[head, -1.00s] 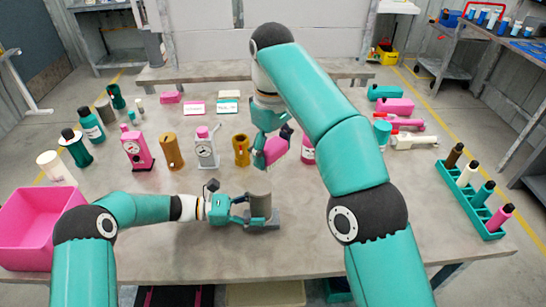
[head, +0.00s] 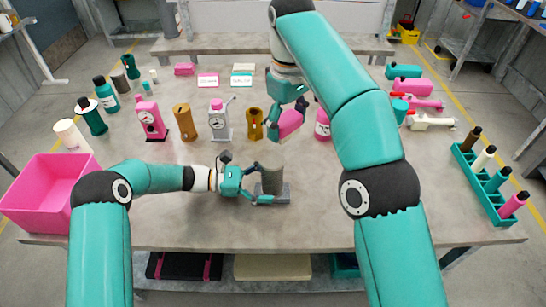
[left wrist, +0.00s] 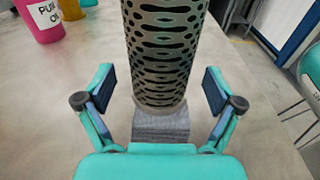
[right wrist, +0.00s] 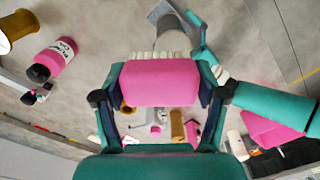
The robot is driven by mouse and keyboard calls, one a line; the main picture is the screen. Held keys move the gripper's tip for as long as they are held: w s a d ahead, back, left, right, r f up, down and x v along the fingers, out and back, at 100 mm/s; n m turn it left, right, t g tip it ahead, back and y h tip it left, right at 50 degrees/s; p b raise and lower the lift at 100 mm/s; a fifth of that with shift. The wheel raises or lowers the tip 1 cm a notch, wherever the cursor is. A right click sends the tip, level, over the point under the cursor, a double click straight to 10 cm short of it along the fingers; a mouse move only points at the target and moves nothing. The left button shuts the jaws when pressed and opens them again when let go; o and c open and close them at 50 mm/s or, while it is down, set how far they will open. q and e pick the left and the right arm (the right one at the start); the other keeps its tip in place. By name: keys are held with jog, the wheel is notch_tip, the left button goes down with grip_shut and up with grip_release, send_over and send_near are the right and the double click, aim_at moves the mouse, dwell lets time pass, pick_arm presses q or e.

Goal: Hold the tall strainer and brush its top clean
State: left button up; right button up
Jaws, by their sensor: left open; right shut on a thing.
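The tall strainer (head: 272,179) is a grey perforated cylinder standing upright on a grey block (head: 276,196) near the table's front. In the left wrist view the strainer (left wrist: 165,45) rises between the fingers of my open left gripper (left wrist: 158,88), with a visible gap on both sides. My right gripper (head: 287,112) is shut on a pink brush (head: 291,123), behind and above the strainer in the head view. In the right wrist view the brush (right wrist: 160,83) shows pale bristles facing the strainer (right wrist: 172,42), apparently apart from it. The strainer's top opening is not clearly visible.
A pink bin (head: 22,205) stands at the front left. Bottles, gauges and brown cups line the back; a pink bottle (head: 322,126) is close to my right gripper. A teal rack (head: 485,190) of several bottles is at right.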

pick_arm(q)
jog(key=shift+a, duration=0.1)
jog(key=a, duration=0.8)
jog(key=a+r, duration=0.1)
jog(key=a, duration=0.2)
jog(key=shift+a, duration=0.4)
